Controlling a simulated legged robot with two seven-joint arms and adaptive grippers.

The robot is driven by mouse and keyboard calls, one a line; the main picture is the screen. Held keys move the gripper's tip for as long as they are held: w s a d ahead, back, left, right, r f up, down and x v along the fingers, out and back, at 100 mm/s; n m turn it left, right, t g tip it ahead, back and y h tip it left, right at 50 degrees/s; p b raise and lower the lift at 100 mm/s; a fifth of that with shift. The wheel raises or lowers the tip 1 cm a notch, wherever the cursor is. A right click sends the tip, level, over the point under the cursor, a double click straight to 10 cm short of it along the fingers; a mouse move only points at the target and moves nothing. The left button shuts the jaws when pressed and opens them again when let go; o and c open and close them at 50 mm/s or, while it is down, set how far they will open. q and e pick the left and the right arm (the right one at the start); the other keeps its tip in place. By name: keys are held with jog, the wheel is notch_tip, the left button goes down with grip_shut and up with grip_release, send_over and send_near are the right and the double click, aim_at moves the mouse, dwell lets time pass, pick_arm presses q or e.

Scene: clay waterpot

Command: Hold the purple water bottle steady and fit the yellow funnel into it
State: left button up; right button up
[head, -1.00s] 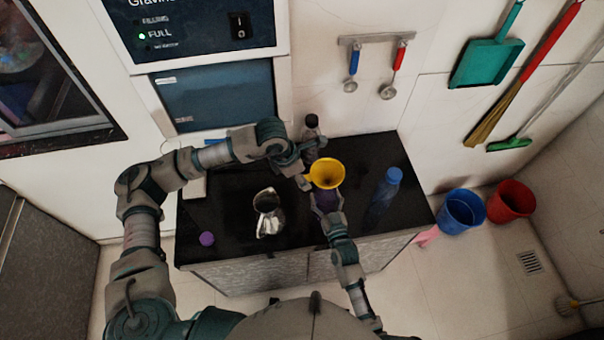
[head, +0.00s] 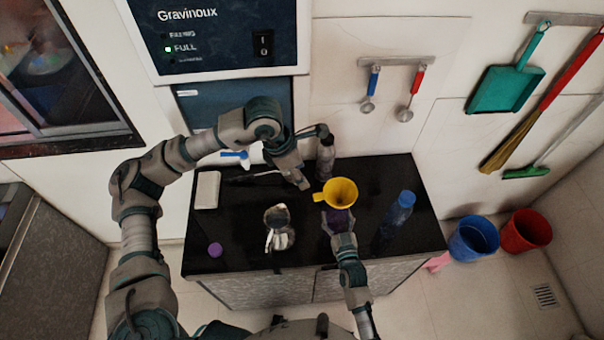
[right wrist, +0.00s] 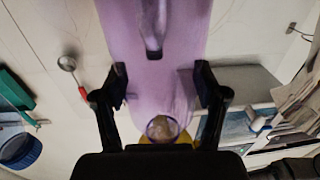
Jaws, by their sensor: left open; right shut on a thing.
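The yellow funnel (head: 341,191) sits over the mouth of the purple bottle (head: 339,223), its handle tab to the left. My right gripper (right wrist: 162,92) is shut on the purple bottle, which also fills the middle of the right wrist view (right wrist: 160,45). A strip of yellow shows by the bottle's round mouth there. How deep the spout sits is hidden. My left gripper (head: 312,158) is open and empty, up and left of the funnel and apart from it. The purple cap (head: 215,250) lies at the counter's front left.
A metal pitcher (head: 279,236) stands left of the purple bottle and a blue bottle (head: 394,220) to its right. A grey bottle (head: 325,160) stands behind, close to my left gripper. The black counter (head: 250,208) has room at its left.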

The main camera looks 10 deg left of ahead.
dwell(0.4)
jog(key=o, duration=1.2)
jog(key=shift+o, duration=0.2)
jog(key=shift+s, duration=0.1)
